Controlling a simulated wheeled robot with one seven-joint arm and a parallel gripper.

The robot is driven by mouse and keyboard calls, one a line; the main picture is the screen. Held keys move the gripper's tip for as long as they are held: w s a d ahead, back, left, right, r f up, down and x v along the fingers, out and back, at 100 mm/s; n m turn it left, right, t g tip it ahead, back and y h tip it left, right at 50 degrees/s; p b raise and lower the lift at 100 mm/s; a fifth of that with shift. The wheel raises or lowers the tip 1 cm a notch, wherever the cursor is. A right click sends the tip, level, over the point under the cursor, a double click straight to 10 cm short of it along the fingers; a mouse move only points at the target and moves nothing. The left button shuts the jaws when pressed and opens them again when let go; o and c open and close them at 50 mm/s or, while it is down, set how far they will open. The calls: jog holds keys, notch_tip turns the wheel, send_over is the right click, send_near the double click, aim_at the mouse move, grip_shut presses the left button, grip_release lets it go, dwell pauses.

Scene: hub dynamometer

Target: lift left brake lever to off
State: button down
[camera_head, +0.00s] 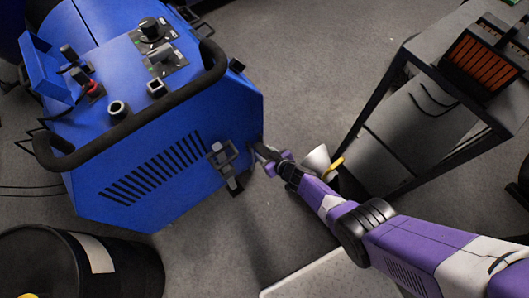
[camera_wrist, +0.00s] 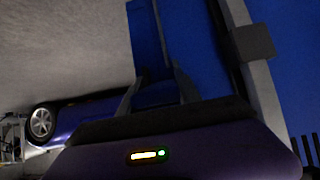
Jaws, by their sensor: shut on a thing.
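My gripper (camera_head: 264,153) is at the right edge of the blue machine (camera_head: 130,170), low on its side. Its two fingers (camera_wrist: 155,88) show in the wrist view, close to the blue panel and closed in on a narrow dark piece. That piece is mostly hidden by the fingers; I take it to be the left brake lever. A grey and black lever bracket (camera_head: 222,155) is mounted on the slatted face, just left of my gripper. A grey bar with a dark block (camera_wrist: 252,43) crosses the right of the wrist view, apart from the fingers.
A black drum (camera_head: 125,270) is at the lower left. A black handrail (camera_head: 130,122) runs along the machine's top.

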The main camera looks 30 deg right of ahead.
jog(key=shift+w+a+r, duration=0.35)
jog(key=shift+w+r, duration=0.05)
jog(key=shift+r, duration=0.15)
dwell(0.9)
jog(key=c, duration=0.8)
grip_release()
jog(key=shift+c, duration=0.2)
jog(key=shift+s+d+f, duration=0.1)
jog(key=shift+s+d, duration=0.05)
jog(key=p+v, duration=0.6)
jog(key=shift+s+r, duration=0.1)
jog(key=shift+r, duration=0.15)
jog(key=shift+s+d+r+p, duration=0.1)
jog(key=shift+s+r+p, duration=0.15)
jog(key=shift+s+p, duration=0.4)
jog(key=shift+r, duration=0.1)
